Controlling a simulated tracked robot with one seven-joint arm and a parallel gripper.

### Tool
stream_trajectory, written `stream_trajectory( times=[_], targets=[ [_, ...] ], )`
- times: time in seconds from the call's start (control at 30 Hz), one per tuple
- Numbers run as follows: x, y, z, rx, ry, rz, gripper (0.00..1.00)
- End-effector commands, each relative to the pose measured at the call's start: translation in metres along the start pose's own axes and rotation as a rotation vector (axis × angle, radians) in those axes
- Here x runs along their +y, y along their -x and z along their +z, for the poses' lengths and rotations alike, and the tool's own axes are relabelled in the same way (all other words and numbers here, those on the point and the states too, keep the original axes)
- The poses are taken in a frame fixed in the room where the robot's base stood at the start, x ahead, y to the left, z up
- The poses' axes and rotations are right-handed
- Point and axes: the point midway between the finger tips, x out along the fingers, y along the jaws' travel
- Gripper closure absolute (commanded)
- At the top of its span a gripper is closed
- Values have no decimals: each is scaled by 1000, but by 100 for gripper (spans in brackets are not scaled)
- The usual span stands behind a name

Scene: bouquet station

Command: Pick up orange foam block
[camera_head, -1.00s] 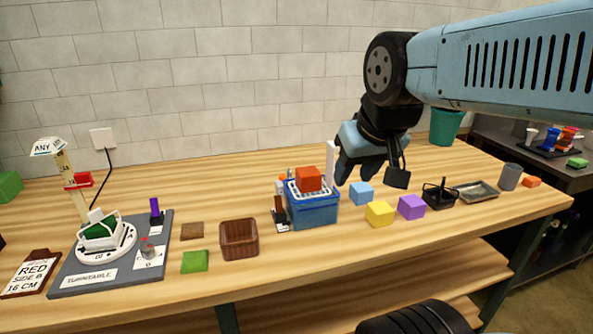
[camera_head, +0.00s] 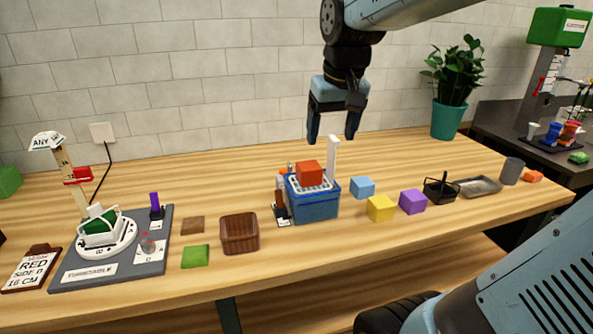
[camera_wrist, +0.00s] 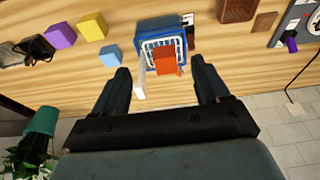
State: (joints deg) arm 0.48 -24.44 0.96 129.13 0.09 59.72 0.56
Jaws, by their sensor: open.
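An orange-red block (camera_head: 309,174) rests on the white grid top of a blue basket (camera_head: 314,204), near the middle of the table. In the wrist view the block (camera_wrist: 165,60) shows between and just beyond my fingertips. My gripper (camera_head: 332,139) is open and empty, fingers pointing down, above and behind the basket in the head view. It is apart from the block. A smaller orange block (camera_head: 533,176) lies at the table's far right end. Foam cannot be told from the pictures.
A white upright post (camera_head: 332,158) stands at the basket's back right, close to my fingers. Blue (camera_head: 362,187), yellow (camera_head: 380,208) and purple (camera_head: 412,201) blocks lie to the right. A brown wooden bowl (camera_head: 240,234) and a turntable board (camera_head: 120,262) are left.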

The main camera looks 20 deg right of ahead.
Motion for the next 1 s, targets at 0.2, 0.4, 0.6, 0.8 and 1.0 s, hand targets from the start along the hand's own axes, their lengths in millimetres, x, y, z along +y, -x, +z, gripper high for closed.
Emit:
stream_trajectory(
  times=[0.2, 0.4, 0.6, 0.8, 1.0],
  targets=[
    [0, -18, -55, -119, 1, 0, 26],
    [-1, -39, -95, -211, 1, -2, 26],
    [-1, -54, -117, -262, 2, -3, 26],
    [-1, -68, -119, -276, 2, -3, 26],
    [-2, -101, -110, -276, 2, -3, 26]
  ],
)
